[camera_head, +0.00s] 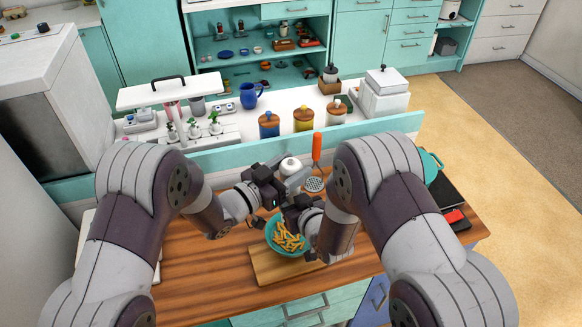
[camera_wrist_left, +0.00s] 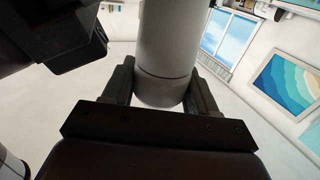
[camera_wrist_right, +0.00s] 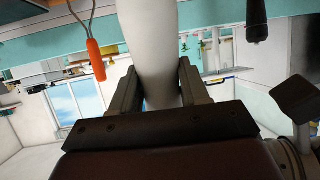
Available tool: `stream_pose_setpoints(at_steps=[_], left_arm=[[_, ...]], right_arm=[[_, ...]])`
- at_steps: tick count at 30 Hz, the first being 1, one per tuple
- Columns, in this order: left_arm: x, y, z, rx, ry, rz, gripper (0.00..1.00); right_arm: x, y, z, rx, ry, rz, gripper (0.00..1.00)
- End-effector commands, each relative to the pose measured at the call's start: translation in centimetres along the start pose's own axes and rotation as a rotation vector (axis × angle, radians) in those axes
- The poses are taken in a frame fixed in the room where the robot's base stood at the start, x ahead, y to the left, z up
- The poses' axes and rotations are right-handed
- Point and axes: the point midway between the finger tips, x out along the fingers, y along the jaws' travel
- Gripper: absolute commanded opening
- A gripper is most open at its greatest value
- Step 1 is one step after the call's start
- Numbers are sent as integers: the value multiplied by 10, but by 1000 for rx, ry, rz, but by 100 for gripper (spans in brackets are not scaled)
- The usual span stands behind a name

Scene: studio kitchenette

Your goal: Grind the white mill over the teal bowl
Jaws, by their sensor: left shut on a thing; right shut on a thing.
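The white mill (camera_head: 290,166) is held above the far side of the teal bowl (camera_head: 270,236); its lower part is hidden by my grippers. The bowl holds yellow pasta-like pieces (camera_head: 288,238) and stands on a wooden board. My left gripper (camera_head: 278,184) is the higher one and is shut on the mill, whose pale cylinder fills the jaws in the left wrist view (camera_wrist_left: 165,65). My right gripper (camera_head: 293,207) is lower and shut on the mill, whose smooth white tapering body shows in the right wrist view (camera_wrist_right: 150,50). I cannot tell whether anything falls from it.
The wooden board (camera_head: 272,270) lies on the wooden counter (camera_head: 200,272). An orange-handled utensil (camera_head: 317,150) is close behind the grippers. Lidded jars (camera_head: 303,118) stand on the raised ledge behind. A black item with a red part (camera_head: 455,216) lies at the right.

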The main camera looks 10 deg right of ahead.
Motion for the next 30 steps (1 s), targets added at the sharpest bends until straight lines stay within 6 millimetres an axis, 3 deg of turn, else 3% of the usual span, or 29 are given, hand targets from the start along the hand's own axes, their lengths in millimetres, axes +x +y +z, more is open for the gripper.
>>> stream_pose_setpoints(at_steps=[30], left_arm=[[0, -2, -1, -15, 24, 557, 27]], right_arm=[[0, 0, 0, -1, -1, -2, 0]])
